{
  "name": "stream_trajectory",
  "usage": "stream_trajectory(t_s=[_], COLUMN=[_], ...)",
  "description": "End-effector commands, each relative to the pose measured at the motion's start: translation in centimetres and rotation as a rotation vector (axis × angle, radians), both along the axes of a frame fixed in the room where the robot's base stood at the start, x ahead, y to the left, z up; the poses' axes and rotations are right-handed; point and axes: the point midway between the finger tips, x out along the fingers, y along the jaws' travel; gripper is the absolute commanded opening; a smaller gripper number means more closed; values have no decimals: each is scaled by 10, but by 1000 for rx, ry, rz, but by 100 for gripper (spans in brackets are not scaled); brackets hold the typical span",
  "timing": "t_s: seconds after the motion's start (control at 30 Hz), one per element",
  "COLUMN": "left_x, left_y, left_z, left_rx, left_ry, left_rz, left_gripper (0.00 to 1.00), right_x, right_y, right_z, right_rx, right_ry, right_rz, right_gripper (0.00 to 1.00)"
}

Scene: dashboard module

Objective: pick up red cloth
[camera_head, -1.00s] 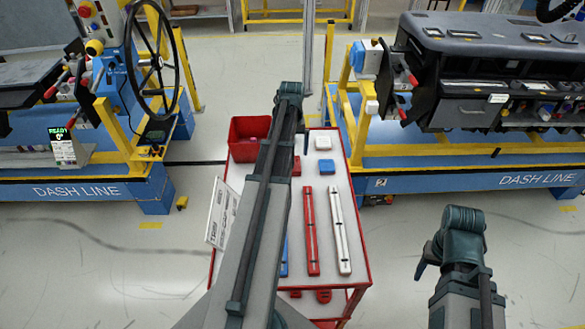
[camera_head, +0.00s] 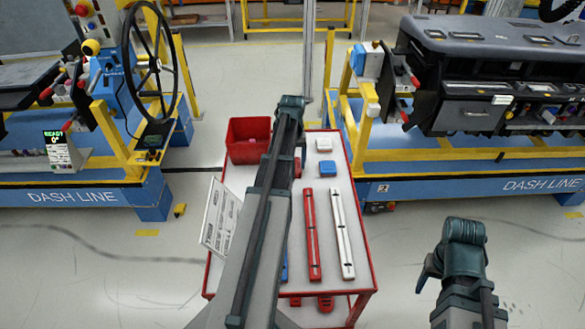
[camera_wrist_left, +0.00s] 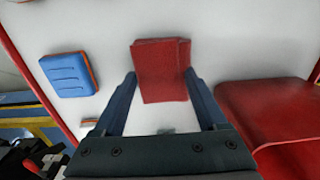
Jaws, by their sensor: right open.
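The red cloth (camera_wrist_left: 162,70) lies folded on the white cart top in the left wrist view. In the head view my left arm covers most or all of it. My left gripper (camera_wrist_left: 161,80) is open, with one finger on each side of the cloth's near part. I cannot tell whether the fingers touch it. My right gripper (camera_head: 428,270) is at the lower right of the head view, off the cart and away from the cloth, open and empty.
The cart (camera_head: 366,262) has a red rim. A red bin (camera_head: 248,140) stands at its far left corner. Dash line stations stand beyond on both sides.

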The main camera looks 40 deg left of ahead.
Motion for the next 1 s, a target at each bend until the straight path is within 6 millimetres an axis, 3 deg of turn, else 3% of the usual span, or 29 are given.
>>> stream_trajectory(t_s=[0.03, 0.2, 0.23, 0.57, 0.93, 0.97, 1.0], left_x=[0, 0, 0, 0, 0, -2, -17], left_y=[0, 0, 0, 0, 0, -1, -4], left_z=[0, 0, 0, 4, 41, 43, 38], left_rx=[0, 0, 0, 0, 0, 0, 0], left_ry=[0, 0, 0, 0, 0, 0, 0], left_rz=[0, 0, 0, 0, 0, 0, 2], left_gripper=[53, 23, 20, 20, 20, 20, 20], right_x=[0, 0, 0, 0, 0, 0, 0], right_y=[0, 0, 0, 0, 0, 0, 0], right_z=[0, 0, 0, 4, 41, 43, 38], right_rx=[0, 0, 0, 0, 0, 0, 0], right_ry=[0, 0, 0, 0, 0, 0, 0], right_rz=[0, 0, 0, 0, 0, 0, 0], right_gripper=[58, 58, 58, 58, 58, 58, 58])
